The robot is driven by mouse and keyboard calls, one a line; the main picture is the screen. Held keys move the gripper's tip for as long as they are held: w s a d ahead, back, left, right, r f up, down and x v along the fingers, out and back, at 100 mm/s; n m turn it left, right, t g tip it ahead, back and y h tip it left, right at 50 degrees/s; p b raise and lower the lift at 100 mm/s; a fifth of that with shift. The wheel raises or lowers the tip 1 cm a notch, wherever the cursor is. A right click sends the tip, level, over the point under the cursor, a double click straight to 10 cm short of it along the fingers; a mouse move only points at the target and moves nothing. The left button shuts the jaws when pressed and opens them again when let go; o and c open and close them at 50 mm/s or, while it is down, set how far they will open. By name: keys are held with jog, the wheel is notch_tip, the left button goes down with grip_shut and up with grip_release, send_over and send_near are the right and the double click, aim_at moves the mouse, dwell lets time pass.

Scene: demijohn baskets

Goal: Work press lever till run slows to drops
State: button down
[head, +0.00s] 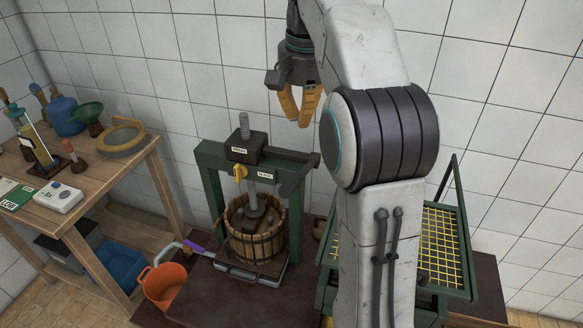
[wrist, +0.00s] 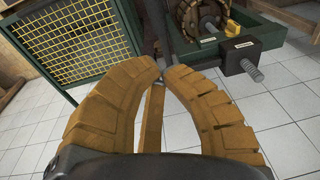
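The press has a green frame (head: 208,180), a slatted wooden basket (head: 256,243) and an upright screw (head: 244,125). Its dark lever (head: 292,156) runs right from the head block at the top. My gripper (head: 302,124) hangs above the lever's right end in the head view, apart from it. In the wrist view my gripper (wrist: 163,69) has its two curved yellow fingers slightly apart, with nothing clearly held. The press head (wrist: 240,62) shows at the upper right there. A dark bar passes beyond the fingertips; I cannot tell if it is the lever. No running liquid can be made out.
A green rack with yellow mesh (head: 450,245) stands right of the press, partly behind my arm. An orange bucket (head: 163,284) sits left of the press, near a purple-handled bar (head: 194,247). A wooden bench (head: 105,180) with tools stands left. White tiled walls stand behind.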

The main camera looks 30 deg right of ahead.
jog(key=b, duration=0.1)
send_over(293, 177)
jog(key=d, duration=0.1)
notch_tip(293, 177, down, 11)
jog(key=shift+r, duration=0.15)
jog(key=shift+s+a+f, duration=0.1)
jog(key=shift+a+f, duration=0.2)
jog(key=shift+f, duration=0.35)
jog(key=shift+s+a+f, duration=0.1)
jog(key=shift+a+f, duration=0.15)
jog(key=shift+f, duration=0.35)
